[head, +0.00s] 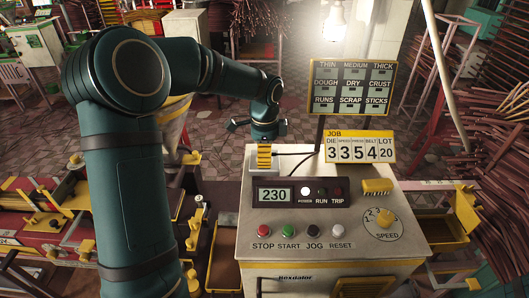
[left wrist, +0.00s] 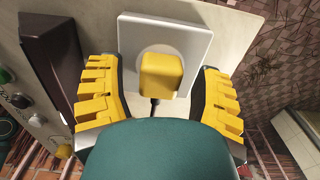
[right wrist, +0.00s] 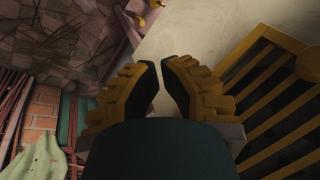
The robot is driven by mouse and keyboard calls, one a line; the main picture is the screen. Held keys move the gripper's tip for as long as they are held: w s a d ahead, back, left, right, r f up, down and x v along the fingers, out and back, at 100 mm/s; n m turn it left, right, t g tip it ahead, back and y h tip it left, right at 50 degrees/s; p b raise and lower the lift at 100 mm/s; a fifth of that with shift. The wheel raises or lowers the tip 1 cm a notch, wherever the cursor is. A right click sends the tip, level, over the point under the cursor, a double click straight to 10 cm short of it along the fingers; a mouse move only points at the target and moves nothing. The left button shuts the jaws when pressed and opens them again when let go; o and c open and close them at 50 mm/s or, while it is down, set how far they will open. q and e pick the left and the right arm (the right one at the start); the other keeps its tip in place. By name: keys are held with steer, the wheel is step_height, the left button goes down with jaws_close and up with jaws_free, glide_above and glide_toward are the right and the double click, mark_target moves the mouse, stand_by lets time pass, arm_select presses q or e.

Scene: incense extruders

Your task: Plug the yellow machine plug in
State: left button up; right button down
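The yellow plug (left wrist: 161,76) sits at the round grey recess of a white square socket plate (left wrist: 196,36) in the left wrist view. Its dark cable leaves from its lower side. I cannot tell whether it is fully seated. My left gripper (head: 264,163) is over the console's top left corner; its spread fingers also show in the left wrist view (left wrist: 160,66), one on each side of the plug, with gaps to it.
The grey console (head: 330,225) carries a display box (head: 300,192), several buttons, a yellow speed knob (head: 384,222) and a job sign (head: 360,147). A lamp (head: 335,30) and a label board (head: 352,88) stand behind. A yellow grille (right wrist: 275,95) is right of my right gripper.

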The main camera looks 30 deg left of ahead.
arm_select(q)
step_height(320, 180, up, 12)
stand_by(0.6)
stand_by(0.5)
